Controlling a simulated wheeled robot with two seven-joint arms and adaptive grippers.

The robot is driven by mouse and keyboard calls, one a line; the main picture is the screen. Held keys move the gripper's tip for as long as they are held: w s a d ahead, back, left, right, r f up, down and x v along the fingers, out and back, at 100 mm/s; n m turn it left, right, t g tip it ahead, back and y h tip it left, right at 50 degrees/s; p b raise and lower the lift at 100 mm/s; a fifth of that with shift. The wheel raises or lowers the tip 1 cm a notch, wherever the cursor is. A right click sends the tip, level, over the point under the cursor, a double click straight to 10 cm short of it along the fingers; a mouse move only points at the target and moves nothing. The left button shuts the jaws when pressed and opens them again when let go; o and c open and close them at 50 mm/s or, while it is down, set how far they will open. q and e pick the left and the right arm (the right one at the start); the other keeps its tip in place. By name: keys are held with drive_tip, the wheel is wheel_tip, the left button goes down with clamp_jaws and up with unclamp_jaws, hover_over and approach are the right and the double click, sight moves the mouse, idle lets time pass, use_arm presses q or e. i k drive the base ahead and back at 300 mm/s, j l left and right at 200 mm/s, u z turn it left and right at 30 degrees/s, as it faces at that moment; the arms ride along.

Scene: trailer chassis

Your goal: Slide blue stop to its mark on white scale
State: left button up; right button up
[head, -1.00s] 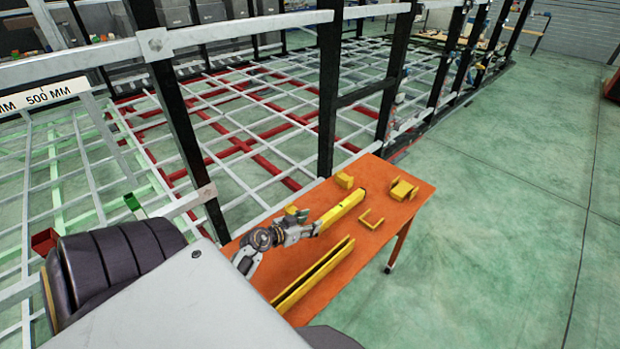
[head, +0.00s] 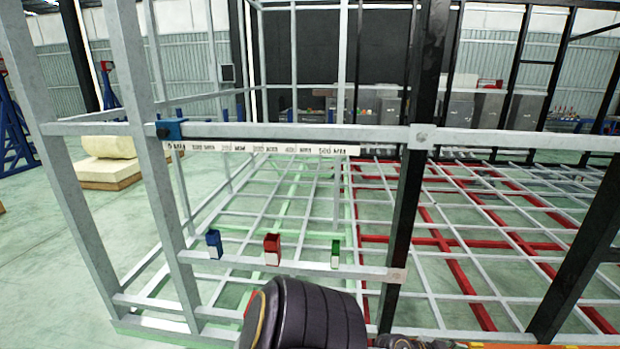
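The blue stop (head: 170,130) is in the head view, upper left, on the horizontal grey rail. It sits at the left end of the white scale (head: 262,149), by the upright post. The scale is a long white strip with small black millimetre markings, mostly too blurred to read; the right end appears to read 500 MM. No gripper fingers show clearly. A dark padded part of my own arm rises at the bottom centre, and a small sliver of my own metal parts shows at the bottom edge to its right.
A black post (head: 408,215) stands right of the scale. An orange table edge (head: 520,346) shows at the bottom right. Open floor (head: 60,250) lies left.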

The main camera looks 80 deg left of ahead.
sight(168, 129)
drive_tip(key=u, duration=3.7)
